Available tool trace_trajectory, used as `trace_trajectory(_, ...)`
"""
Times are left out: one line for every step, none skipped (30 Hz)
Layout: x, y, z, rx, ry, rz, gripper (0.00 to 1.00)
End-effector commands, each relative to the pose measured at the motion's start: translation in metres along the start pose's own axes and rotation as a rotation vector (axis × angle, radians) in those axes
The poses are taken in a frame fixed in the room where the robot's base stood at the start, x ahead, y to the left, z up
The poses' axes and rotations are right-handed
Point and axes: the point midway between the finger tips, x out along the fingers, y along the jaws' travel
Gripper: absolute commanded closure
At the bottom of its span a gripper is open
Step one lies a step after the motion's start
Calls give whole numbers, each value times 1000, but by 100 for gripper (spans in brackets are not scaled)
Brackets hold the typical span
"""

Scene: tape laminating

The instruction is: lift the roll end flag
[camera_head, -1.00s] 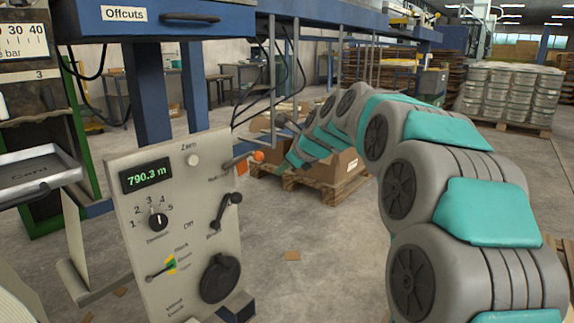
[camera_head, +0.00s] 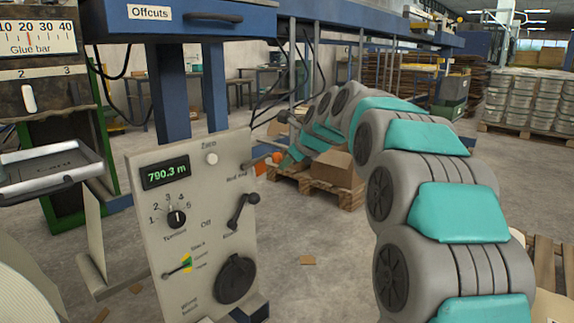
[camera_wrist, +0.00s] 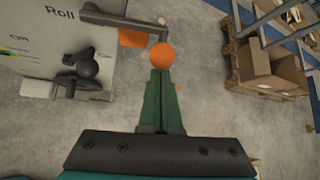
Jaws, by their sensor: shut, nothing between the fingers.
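The roll end flag is an orange plate (camera_wrist: 131,38) by a dark bent rod with an orange ball (camera_wrist: 161,55) at its end, mounted on the grey control panel (camera_head: 195,220). In the head view the orange ball (camera_head: 277,157) sticks out at the panel's right edge, beside the orange plate (camera_head: 260,167). My gripper (camera_wrist: 160,73) has its green fingers together and empty, pointing at the ball. The tips seem at or just below the ball; I cannot tell whether they touch. In the head view my fingers are mostly hidden behind my wrist.
The panel carries a black crank (camera_head: 241,212), a round black knob (camera_head: 236,279) and a tension dial (camera_head: 177,218). A blue Offcuts drawer (camera_head: 190,18) hangs above. A pallet with cardboard boxes (camera_head: 337,168) stands behind. The concrete floor between is mostly open.

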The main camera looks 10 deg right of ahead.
Motion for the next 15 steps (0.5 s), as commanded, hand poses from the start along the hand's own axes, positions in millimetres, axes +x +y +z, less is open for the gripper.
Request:
trace_trajectory(0, 0, 0, -1, 0, -1, 100)
trace_trajectory(0, 0, 0, -2, 1, -2, 100)
trace_trajectory(-1, 0, 1, -5, 1, -4, 100)
trace_trajectory(-1, 0, 1, -8, 1, -7, 100)
trace_trajectory(-2, 0, 1, -11, 1, -11, 100)
trace_trajectory(-2, 0, 2, -18, 2, -17, 100)
trace_trajectory(-3, -1, 2, -25, 2, -24, 100)
trace_trajectory(-3, -1, 3, -31, 2, -29, 100)
trace_trajectory(-3, -1, 3, -37, 2, -34, 100)
trace_trajectory(-3, -1, 3, -39, 2, -37, 100)
trace_trajectory(-3, -1, 3, -42, 2, -39, 100)
trace_trajectory(-4, -1, 4, -45, 2, -42, 100)
trace_trajectory(-4, -1, 4, -48, 2, -45, 100)
trace_trajectory(-4, -1, 4, -51, 2, -48, 100)
trace_trajectory(-5, -1, 5, -55, 2, -52, 100)
